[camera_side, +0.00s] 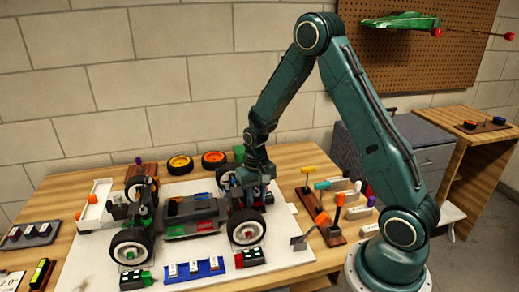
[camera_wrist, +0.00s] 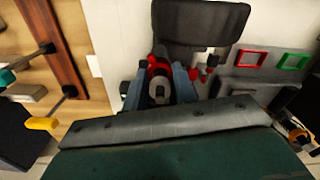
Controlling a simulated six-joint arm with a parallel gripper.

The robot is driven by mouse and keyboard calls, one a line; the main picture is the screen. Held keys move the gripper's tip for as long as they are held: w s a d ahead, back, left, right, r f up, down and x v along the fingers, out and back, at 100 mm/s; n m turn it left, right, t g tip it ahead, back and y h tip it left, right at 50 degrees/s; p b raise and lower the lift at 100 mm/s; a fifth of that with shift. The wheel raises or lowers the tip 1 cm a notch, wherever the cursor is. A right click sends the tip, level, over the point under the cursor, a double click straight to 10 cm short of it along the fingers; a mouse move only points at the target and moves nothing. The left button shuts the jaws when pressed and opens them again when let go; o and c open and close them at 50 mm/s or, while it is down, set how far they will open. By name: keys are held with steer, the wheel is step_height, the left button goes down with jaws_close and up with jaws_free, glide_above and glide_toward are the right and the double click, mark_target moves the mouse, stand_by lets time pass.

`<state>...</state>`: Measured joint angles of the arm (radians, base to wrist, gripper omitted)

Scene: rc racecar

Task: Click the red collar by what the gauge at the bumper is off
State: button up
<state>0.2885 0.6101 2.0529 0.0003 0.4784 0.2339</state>
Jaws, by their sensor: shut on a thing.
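The car (camera_side: 190,220) stands on a white board, its large black wheels on stands. My gripper (camera_side: 256,172) reaches down at the car's right end, over a shock absorber. In the wrist view my gripper (camera_wrist: 160,88) has one blue-grey finger on each side of the shock's round grey top (camera_wrist: 158,92). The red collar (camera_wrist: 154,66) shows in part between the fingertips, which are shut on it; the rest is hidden. A white upright frame with an orange-red piece (camera_side: 92,198) stands at the car's left end; it may be the gauge, and I cannot read it.
A blue tray with white blocks (camera_side: 193,268) lies in front of the car. A rack of coloured-handled tools (camera_side: 330,228) stands close on the right. Spare orange-rimmed wheels (camera_side: 180,163) lie behind. Red and green square frames (camera_wrist: 250,58) show beside my gripper.

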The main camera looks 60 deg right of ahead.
steer(key=shift+n, duration=1.7)
steer(key=o, duration=1)
steer(key=shift+r, duration=0.1)
step_height(320, 180, up, 14)
steer(key=shift+f, duration=0.2)
